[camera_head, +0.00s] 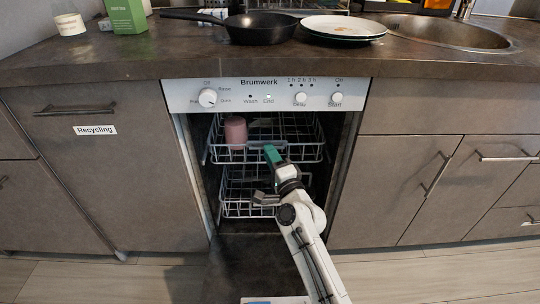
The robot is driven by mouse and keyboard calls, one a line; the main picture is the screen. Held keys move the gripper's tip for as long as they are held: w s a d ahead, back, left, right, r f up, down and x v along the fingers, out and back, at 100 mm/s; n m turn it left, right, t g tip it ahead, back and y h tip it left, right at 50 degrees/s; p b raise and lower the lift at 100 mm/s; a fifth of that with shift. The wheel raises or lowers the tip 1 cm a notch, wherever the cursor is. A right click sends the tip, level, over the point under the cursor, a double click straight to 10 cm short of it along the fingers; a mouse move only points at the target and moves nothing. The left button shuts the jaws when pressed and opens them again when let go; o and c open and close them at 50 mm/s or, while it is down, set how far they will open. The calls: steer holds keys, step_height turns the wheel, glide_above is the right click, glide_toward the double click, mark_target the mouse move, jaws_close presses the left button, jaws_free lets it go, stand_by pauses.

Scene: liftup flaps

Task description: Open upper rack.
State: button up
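The dishwasher stands open under the counter, with its door (240,262) folded down in front. The upper rack (228,155) is a white wire basket inside the cavity and holds a pink cup (235,131) at its left. The lower rack (238,207) is a second wire basket beneath it.
A control panel (262,94) runs above the opening. Closed cabinets flank it, including one labelled Recycling (95,130). On the counter are a black pan (262,28), plates (343,27), a green box (126,15) and a sink (440,32). Floor (440,275) shows free at right.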

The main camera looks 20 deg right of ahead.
steer(key=shift+w, duration=0.35)
steer(key=shift+c, duration=0.3)
jaws_close()
stand_by(1.0)
